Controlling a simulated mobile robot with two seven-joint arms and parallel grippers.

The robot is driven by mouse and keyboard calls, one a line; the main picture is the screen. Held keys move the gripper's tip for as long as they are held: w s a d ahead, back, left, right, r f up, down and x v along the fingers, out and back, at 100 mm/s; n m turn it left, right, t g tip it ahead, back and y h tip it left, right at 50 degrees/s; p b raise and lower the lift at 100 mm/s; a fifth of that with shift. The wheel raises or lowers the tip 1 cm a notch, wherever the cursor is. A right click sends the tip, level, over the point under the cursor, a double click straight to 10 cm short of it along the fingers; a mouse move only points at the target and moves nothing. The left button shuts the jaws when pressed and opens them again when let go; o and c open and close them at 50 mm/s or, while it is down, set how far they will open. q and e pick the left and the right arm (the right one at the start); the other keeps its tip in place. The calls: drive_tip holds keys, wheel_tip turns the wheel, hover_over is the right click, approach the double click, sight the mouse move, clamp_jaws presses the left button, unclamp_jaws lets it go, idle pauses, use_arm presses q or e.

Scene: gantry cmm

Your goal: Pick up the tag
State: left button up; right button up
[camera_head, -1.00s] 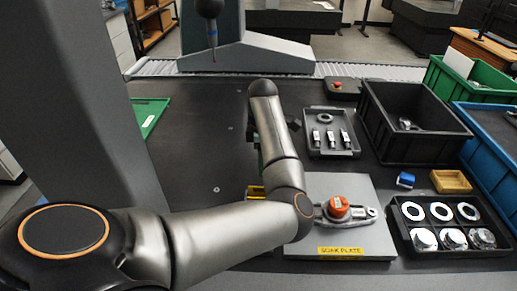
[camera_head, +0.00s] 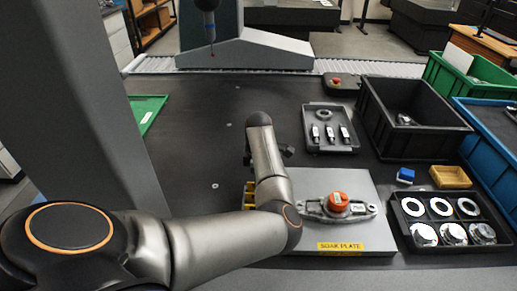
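My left arm comes in from the left, and its gripper (camera_head: 268,155) is mostly hidden behind its own wrist, left of the grey soak plate (camera_head: 345,238). Only dark bits of the gripper show, so its opening cannot be told. On the plate lies a metal part (camera_head: 312,208) with an orange round cap (camera_head: 338,201). A small pale label, possibly the tag (camera_head: 358,209), shows at the part's right side. Three small pieces with white faces (camera_head: 330,133) lie in a dark tray (camera_head: 333,150); I cannot tell whether these are tags. My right gripper is not in view.
A yellow object (camera_head: 249,190) is partly hidden behind my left arm.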

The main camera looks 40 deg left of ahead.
use_arm(q)
clamp_jaws()
drive_tip(key=shift+r, duration=0.15)
idle(0.5)
